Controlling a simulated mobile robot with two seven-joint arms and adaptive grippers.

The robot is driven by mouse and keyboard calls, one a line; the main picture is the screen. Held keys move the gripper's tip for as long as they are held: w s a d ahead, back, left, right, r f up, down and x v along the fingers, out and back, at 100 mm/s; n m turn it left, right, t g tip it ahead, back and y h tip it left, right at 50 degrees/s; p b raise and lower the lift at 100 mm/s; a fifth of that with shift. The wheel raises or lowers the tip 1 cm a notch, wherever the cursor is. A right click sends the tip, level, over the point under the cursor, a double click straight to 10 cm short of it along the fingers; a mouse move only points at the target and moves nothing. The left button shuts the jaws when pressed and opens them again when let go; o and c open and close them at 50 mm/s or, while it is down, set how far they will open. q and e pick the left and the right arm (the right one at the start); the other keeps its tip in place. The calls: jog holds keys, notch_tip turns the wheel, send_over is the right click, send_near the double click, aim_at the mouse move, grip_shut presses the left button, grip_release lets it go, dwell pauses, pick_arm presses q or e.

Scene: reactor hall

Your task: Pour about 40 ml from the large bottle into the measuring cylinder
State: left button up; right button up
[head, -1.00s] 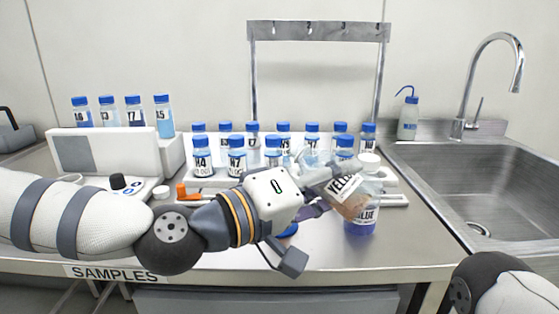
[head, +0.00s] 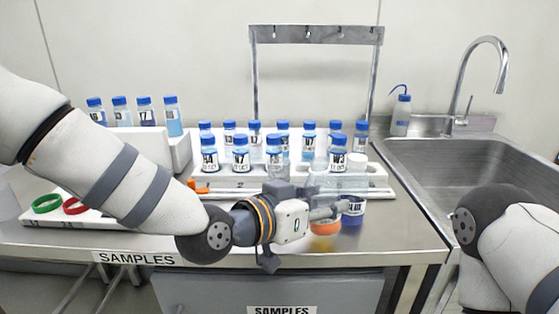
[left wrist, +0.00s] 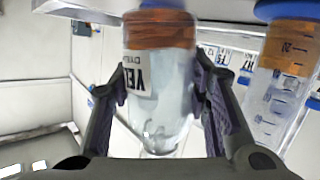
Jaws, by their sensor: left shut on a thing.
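The large bottle, labelled YELLOW, (head: 325,228) is held by my left gripper (head: 322,211) over the front of the bench. It is close to upright, with orange liquid at its bottom; I cannot tell whether it touches the bench. In the left wrist view both fingers close on the bottle (left wrist: 160,85) from either side. The measuring cylinder (left wrist: 285,80) stands beside it there, with orange liquid near its blue base. My right gripper is out of view; only part of that arm shows lower right.
A bottle labelled BLUE (head: 352,212) stands close behind and right of the held bottle. Several blue-capped bottles (head: 240,155) stand in a rack behind. Green (head: 46,203) and red rings lie at left. The sink (head: 455,165) is at right.

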pick_arm(q)
jog(key=shift+s+d+f+m+y, duration=0.1)
jog(key=shift+f+m+y, duration=0.25)
jog(key=shift+m, duration=0.35)
jog(key=shift+r, duration=0.1)
dwell(2.1)
